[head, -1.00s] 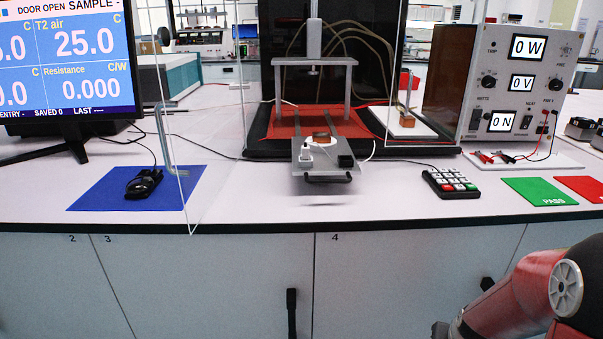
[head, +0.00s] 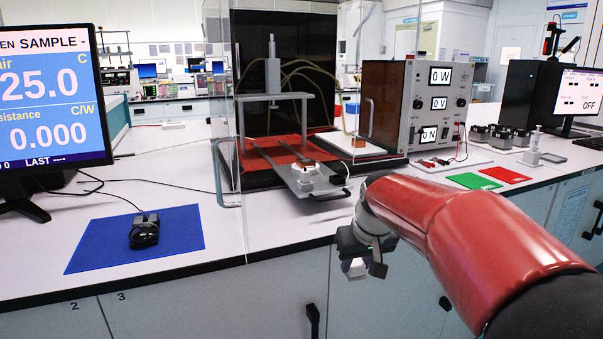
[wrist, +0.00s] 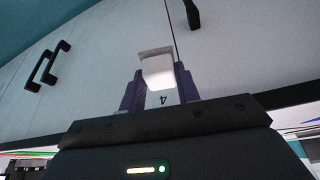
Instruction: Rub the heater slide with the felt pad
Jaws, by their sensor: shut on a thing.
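My gripper (head: 362,262) hangs in front of the bench, below the level of its top. It is shut on a white block that looks like the felt pad (wrist: 157,70), held between the two dark fingers in the wrist view. The heater slide (head: 316,184) is a grey metal plate pulled out at the front of the test rig. It carries a small copper-coloured block (head: 305,163) and white and black parts. My gripper is apart from the slide, lower and to its right.
A clear upright panel (head: 236,150) stands left of the slide. A metal frame (head: 273,97) is behind it. A blue mat (head: 185,232) with a black device (head: 144,232) lies at left. The power unit (head: 432,110) and green and red cards (head: 472,181) are at right.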

